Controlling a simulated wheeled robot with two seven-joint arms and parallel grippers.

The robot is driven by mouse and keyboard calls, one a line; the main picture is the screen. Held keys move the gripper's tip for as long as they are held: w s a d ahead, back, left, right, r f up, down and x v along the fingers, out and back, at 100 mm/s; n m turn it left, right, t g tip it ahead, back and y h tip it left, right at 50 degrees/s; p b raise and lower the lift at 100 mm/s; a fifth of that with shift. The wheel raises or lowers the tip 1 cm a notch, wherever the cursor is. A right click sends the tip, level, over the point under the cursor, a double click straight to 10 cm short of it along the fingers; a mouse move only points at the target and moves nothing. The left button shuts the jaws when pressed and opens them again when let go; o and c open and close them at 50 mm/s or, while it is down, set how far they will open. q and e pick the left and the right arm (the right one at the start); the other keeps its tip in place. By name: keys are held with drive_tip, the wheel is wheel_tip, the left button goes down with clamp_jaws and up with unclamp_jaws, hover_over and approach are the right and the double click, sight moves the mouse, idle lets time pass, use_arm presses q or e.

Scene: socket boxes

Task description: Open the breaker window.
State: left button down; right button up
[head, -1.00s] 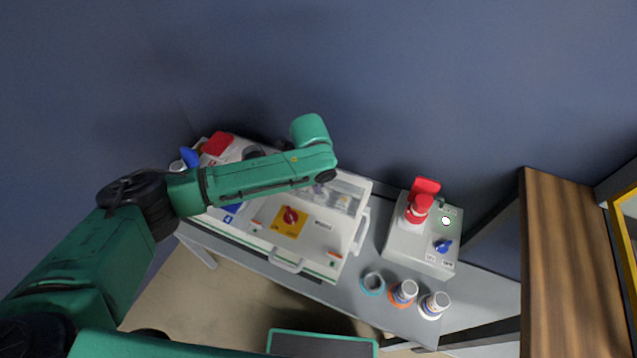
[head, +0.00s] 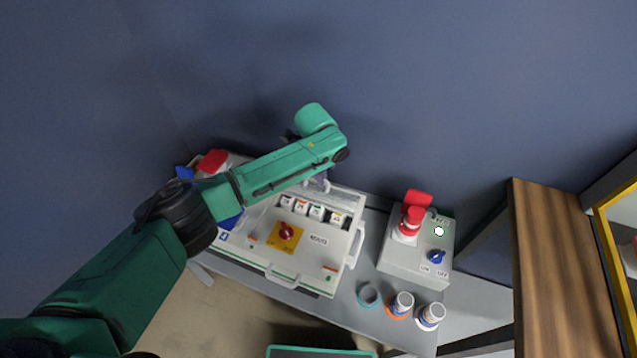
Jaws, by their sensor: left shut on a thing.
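The breaker box (head: 262,258) is a white case on the grey table, with a red rotary switch (head: 286,231) on a yellow plate. Its breaker window (head: 318,184) is a clear cover, seen raised at the far side of the breaker opening and partly hidden by my left forearm. Several breakers (head: 302,207) show uncovered in the opening. My left gripper (head: 289,135) is mostly hidden behind my forearm, above the back of the box; only a dark part shows. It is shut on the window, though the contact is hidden. My right gripper is not in view.
A second grey box (head: 405,262) with a red plug and blue switch stands to the right. A teal ring (head: 368,295) and two capped sockets (head: 401,304) sit in front of it. Red and blue connectors (head: 212,161) are at left. A wooden panel (head: 556,270) stands at right.

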use_arm(q)
drive_tip(key=shift+w+d, duration=0.1)
drive_tip(key=shift+w, duration=0.2)
drive_tip(key=c, duration=0.9)
unclamp_jaws()
drive_tip(key=shift+w, duration=0.1)
drive_tip(key=s+r, duration=0.1)
drive_tip(key=r, duration=0.8)
drive_tip(key=s+r, duration=0.1)
drive_tip(key=r, duration=0.4)
drive_tip(key=shift+s+a+r, duration=0.1)
drive_tip(key=shift+s+a, duration=0.25)
drive_tip(key=shift+a, duration=0.05)
